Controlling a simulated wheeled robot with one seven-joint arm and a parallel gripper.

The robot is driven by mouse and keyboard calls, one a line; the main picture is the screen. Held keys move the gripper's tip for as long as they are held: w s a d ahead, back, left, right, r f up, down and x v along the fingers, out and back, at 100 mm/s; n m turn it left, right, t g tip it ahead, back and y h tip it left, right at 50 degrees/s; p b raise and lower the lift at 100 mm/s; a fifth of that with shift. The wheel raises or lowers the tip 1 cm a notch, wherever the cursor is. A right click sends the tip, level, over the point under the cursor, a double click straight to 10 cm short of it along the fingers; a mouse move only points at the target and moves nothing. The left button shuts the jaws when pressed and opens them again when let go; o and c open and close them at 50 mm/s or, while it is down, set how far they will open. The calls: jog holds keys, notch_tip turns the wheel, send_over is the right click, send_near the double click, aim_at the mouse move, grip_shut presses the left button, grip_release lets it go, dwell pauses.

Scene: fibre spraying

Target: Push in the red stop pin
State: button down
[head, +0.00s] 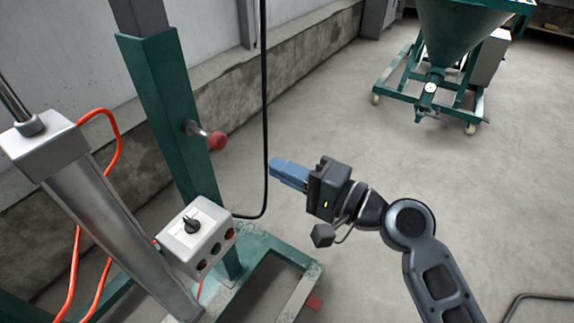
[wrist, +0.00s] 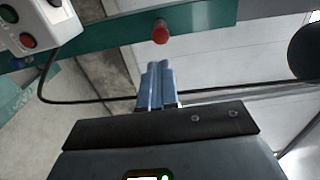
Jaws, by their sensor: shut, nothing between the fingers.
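The red stop pin (head: 217,140) is a round red knob on a metal shaft that sticks out of the green upright post (head: 172,120) in the head view. In the wrist view the red knob (wrist: 160,32) shows just ahead of my fingertips, with a visible gap. My gripper (head: 278,167) has blue fingers, shut with nothing between them. It is to the right of and slightly below the knob in the head view, apart from it. The fingers also show in the wrist view (wrist: 158,68), pointing toward the knob.
A grey control box (head: 196,236) with a black knob and buttons sits low on the post. A black cable (head: 264,110) hangs between post and gripper. A metal cylinder (head: 95,215) with an orange hose stands at left. A green hopper cart (head: 440,70) stands behind; the floor between is clear.

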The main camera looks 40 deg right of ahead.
aim_at(223, 143)
jog(key=p+x, duration=0.1)
jog(key=x, duration=0.9)
jog(key=shift+w+a+p, duration=0.15)
jog(key=shift+w+p, duration=0.15)
jog(key=shift+p, duration=0.1)
jog(key=shift+x, duration=2.55)
